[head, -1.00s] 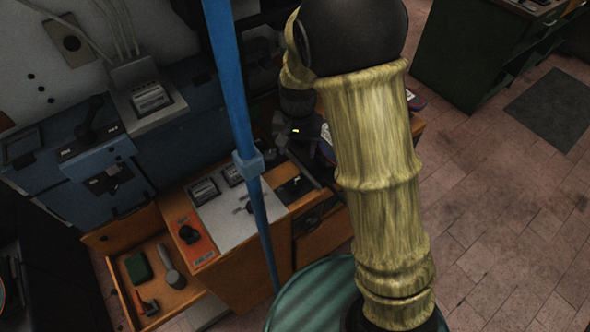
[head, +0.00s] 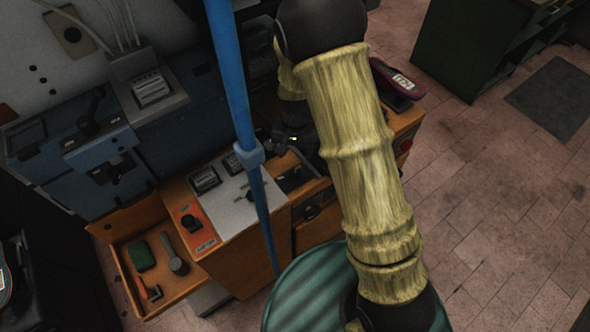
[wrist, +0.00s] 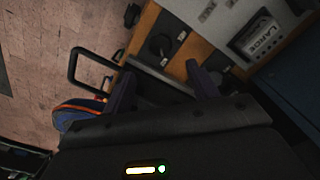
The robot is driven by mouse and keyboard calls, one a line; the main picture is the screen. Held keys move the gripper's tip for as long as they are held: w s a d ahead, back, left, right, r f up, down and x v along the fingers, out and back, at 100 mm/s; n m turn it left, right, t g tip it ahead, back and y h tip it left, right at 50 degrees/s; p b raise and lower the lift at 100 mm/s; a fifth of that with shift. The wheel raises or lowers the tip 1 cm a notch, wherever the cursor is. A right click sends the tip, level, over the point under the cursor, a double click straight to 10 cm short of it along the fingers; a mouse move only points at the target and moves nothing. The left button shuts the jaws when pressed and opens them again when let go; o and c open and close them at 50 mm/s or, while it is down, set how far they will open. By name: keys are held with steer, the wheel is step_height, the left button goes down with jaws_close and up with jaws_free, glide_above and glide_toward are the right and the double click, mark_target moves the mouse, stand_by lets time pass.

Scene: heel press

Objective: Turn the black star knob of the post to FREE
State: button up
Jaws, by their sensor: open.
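My gripper (wrist: 163,84) is open and empty in the wrist view, with its two dark fingers apart over the edge of the orange bench. In the head view a dark round knob (head: 309,212) shows on the orange front, left of my forearm. I cannot tell whether either is the star knob of the post, and I cannot read FREE on any label. My arm hides part of the bench in the head view.
A blue pole (head: 232,90) stands in front of the bench. An open drawer (head: 128,268) holds a green block and tools. A dark shoe (head: 396,82) lies at the bench's right end. A black loop handle (wrist: 84,62) and a blue-orange shoe (wrist: 78,114) show in the wrist view.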

mark_target(295, 175)
step_height(295, 175, down, 10)
steer(key=shift+f+p, duration=0.2)
steer(key=shift+p, duration=0.7)
steer(key=c, duration=1)
